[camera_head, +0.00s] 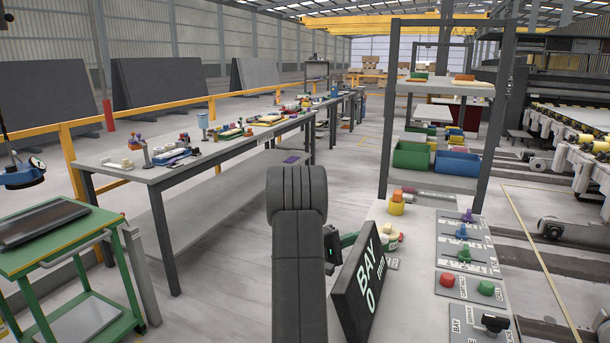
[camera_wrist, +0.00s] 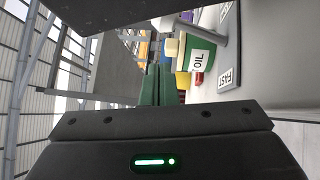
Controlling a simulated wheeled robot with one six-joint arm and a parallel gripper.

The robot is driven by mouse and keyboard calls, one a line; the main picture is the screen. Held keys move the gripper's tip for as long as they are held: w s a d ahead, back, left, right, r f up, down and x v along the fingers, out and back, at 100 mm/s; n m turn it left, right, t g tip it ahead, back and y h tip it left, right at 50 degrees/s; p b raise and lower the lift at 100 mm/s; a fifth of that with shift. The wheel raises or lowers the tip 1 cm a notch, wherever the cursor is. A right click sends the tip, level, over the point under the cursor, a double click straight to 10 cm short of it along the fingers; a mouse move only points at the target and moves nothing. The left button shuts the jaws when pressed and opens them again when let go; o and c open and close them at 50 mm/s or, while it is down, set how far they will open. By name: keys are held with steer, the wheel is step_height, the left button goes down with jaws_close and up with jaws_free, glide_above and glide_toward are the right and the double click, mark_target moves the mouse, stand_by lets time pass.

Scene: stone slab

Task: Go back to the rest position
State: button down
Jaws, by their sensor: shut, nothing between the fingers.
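My arm rises in the middle of the head view, and its dark links hide much of what lies behind. My gripper (camera_wrist: 157,70) shows in the wrist view as two green fingers close together, shut with nothing between them. In the head view a green part of my gripper (camera_head: 348,240) shows just right of the arm, over the left edge of the control bench (camera_head: 415,215). A green and white container marked OIL (camera_wrist: 197,56) is beside the fingertips in the wrist view, with a gap I cannot judge.
A dark BAY sign (camera_head: 362,285) stands close right of my arm. The bench carries a red button (camera_head: 447,280), a green button (camera_head: 486,287) and several levers. A long worktable (camera_head: 150,175) and a green cart (camera_head: 65,255) stand left. Floor is clear between worktable and arm.

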steer(key=shift+a+f+n, duration=0.15)
steer(key=shift+a+n, duration=0.05)
steer(key=shift+n, duration=0.1)
steer(key=shift+h, duration=0.3)
